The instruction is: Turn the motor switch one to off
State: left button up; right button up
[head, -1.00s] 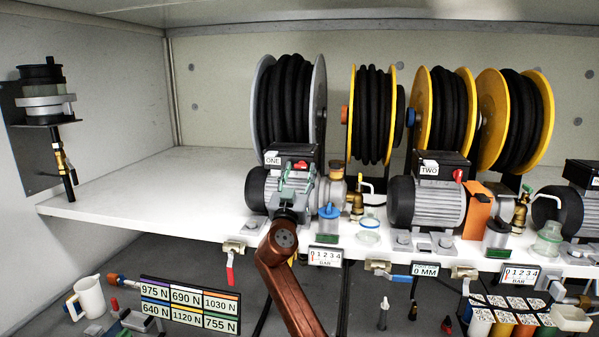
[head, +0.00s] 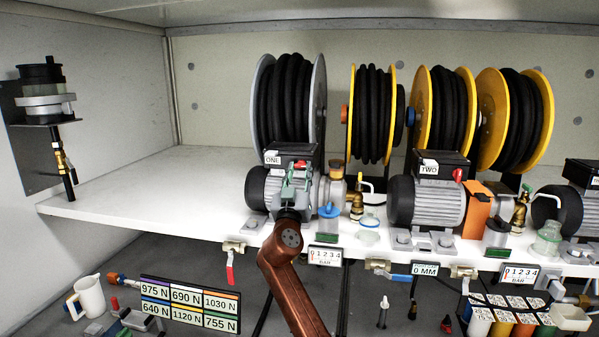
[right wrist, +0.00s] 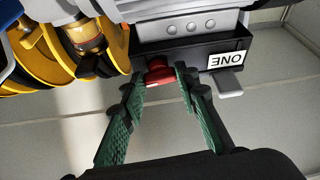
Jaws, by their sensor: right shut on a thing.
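Motor one (head: 270,190) is a grey motor with a black end cap on the white shelf in the head view. Its black top box carries the label ONE (head: 272,157), which also shows upside down in the right wrist view (right wrist: 227,58). The red switch (right wrist: 159,72) sits on the box face, and a bit of it shows in the head view (head: 300,164). My right gripper (right wrist: 161,78) has its green-padded fingers at both sides of the switch, shut on it. The fingers partly hide the switch. My left gripper is not in view.
A second motor (head: 428,205) labelled TWO stands to the right. Hose reels (head: 318,105) stand behind. The shelf left of motor one is clear.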

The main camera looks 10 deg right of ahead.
jog(key=shift+s+r+n+y, duration=0.15)
jog(key=shift+n+y, duration=0.35)
jog(key=shift+n, duration=0.7)
jog(key=n+y+p, duration=0.1)
jog(key=n, duration=0.1)
jog(key=n+y+p, duration=0.1)
jog(key=n, duration=0.2)
jog(key=shift+d+r+y+p, duration=0.2)
jog(key=shift+y+p, duration=0.1)
jog(key=shift+y, duration=0.1)
jog(key=n+y, duration=0.1)
jog(key=n, duration=0.2)
jog(key=shift+n+y+p, duration=0.3)
jog(key=shift+n+p, duration=0.1)
jog(key=n+y, duration=0.1)
jog(key=n, duration=0.2)
jog(key=n+g, duration=0.1)
jog(key=n, duration=0.2)
jog(key=shift+d+r+g+y, duration=0.15)
jog(key=shift+g+y, duration=0.15)
jog(key=shift+y, duration=0.1)
jog(key=shift+n+g, duration=0.6)
jog(key=shift+n, duration=1)
jog(key=o, duration=1.1)
jog(key=shift+o, duration=0.2)
